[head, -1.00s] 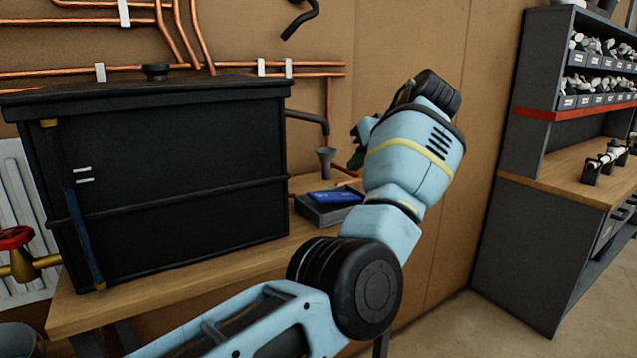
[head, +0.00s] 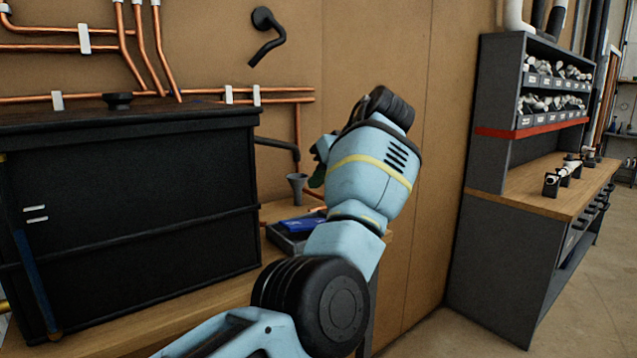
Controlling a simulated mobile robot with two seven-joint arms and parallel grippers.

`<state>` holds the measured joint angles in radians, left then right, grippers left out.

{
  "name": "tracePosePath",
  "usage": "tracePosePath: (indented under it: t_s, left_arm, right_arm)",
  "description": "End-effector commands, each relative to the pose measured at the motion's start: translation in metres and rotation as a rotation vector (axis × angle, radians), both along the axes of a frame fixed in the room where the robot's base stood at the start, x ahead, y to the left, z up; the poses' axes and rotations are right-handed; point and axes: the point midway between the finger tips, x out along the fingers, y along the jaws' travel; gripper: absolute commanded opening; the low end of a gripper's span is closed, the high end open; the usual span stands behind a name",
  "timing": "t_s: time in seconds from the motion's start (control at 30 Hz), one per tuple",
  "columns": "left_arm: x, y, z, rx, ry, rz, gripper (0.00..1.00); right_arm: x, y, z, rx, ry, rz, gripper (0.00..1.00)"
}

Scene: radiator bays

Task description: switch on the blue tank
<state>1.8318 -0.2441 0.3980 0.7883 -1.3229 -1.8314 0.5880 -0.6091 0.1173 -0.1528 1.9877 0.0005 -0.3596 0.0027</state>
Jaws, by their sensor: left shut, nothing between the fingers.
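A large black tank (head: 140,190) with a flat lid stands on a wooden bench at the left. A blue upright strip (head: 35,285) runs down its front near the left edge, with two pale marks above it. I see no tank that is blue all over, and no switch I can make out. My left gripper (head: 317,163) is beyond my light-blue wrist, to the right of the tank and apart from it. Its fingers are mostly hidden by the wrist, and it is shut and empty. My right gripper is out of view.
A grey funnel (head: 298,187) and a blue item (head: 303,224) in a dark tray lie on the bench beside the tank. Copper pipes (head: 200,97) and a black bent handle (head: 266,38) are on the wall. A grey workbench with shelves (head: 510,190) stands at the right.

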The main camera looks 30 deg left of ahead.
Motion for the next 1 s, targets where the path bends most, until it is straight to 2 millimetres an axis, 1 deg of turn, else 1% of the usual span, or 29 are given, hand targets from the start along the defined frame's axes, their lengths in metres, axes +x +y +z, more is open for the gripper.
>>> tracePosePath:
  t_s: [0.03,0.2,0.4,0.7,0.8,1.0]
  left_arm:
    - [0.001,0.007,-0.007,-0.002,0.002,0.003,0.00]
    - [0.005,0.030,-0.028,-0.003,0.000,0.003,0.00]
    - [0.009,0.055,-0.054,-0.001,0.000,0.002,0.00]
    - [0.003,0.055,-0.082,-0.002,-0.003,0.000,0.00]
    - [0.002,0.055,-0.087,-0.001,-0.003,0.000,0.00]
    - [0.002,0.055,-0.090,-0.001,-0.002,0.001,0.00]
  right_arm:
    - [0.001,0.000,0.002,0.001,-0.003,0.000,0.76]
    - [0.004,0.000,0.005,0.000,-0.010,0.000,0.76]
    - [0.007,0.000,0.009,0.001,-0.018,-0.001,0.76]
    - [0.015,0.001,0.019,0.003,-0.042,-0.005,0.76]
    - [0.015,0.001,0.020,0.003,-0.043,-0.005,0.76]
    - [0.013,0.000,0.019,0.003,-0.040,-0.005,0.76]
